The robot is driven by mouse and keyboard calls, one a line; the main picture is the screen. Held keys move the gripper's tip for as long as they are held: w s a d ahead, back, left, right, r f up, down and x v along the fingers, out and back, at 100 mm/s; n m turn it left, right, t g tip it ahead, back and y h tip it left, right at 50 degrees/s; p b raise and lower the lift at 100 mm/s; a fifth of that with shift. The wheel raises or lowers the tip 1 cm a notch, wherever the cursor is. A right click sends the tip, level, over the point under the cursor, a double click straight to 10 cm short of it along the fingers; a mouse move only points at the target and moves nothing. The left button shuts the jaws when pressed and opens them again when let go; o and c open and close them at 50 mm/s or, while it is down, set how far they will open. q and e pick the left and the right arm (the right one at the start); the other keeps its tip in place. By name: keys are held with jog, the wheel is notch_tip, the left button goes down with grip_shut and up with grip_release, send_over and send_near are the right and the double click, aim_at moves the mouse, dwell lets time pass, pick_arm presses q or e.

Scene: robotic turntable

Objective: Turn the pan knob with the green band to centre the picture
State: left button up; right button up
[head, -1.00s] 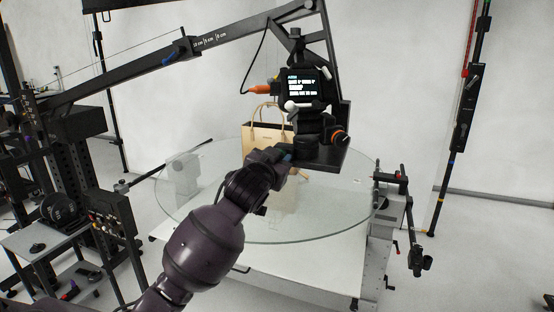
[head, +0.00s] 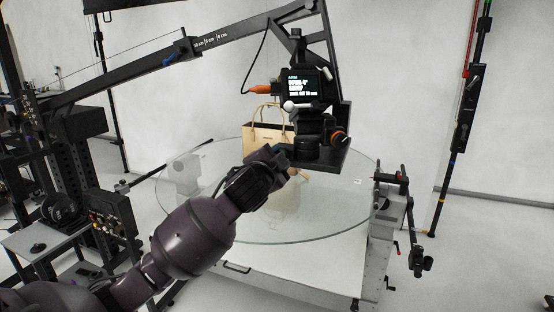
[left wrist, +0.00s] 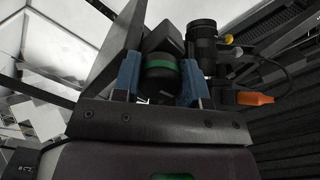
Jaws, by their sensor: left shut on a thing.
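The pan knob, dark with a green band (left wrist: 163,64), sits between the blue fingertips of my left gripper (left wrist: 160,80) in the left wrist view. The gripper is shut on it, one finger on each side. In the head view my left gripper (head: 284,155) reaches from the left to the lower left of the camera head; the knob there is mostly hidden by the fingers. My right gripper is out of view.
A second knob with an orange band (head: 340,137) is on the right of the head. A tan paper bag (head: 262,134) stands behind it on the round glass turntable (head: 330,215). An orange connector (head: 260,90) hangs at left; the boom arm (head: 130,70) runs above.

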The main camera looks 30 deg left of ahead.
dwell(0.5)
pick_arm(q)
jog(key=o, duration=0.9)
jog(key=shift+s, duration=0.1)
jog(key=b+v, duration=0.1)
jog(key=v, duration=0.9)
jog(key=shift+s+b, duration=0.3)
jog(key=shift+b, duration=0.05)
